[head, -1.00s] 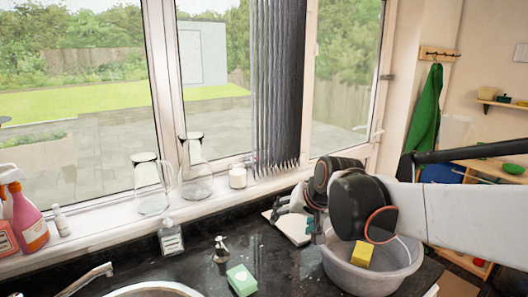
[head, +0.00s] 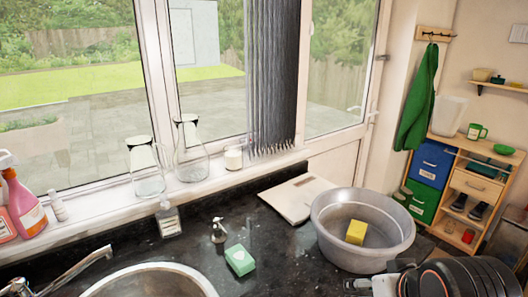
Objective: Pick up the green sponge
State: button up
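The green sponge (head: 240,260) is a small pale green block lying on the dark granite counter, right of the sink and left of the grey tub. It is fully visible and nothing touches it from above. My gripper (head: 350,285) shows only in part at the bottom edge, in front of the tub and to the right of the sponge, well apart from it. Its fingers are small and partly cut off, so I cannot tell whether it is open or shut.
A grey tub (head: 335,236) with a yellow sponge (head: 356,232) stands on the right. Glass jugs (head: 190,165) stand on the sill.

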aim_at(240, 260)
jog(key=u, duration=1.05)
jog(key=i+z, duration=0.2)
jog(key=k+l, duration=0.05)
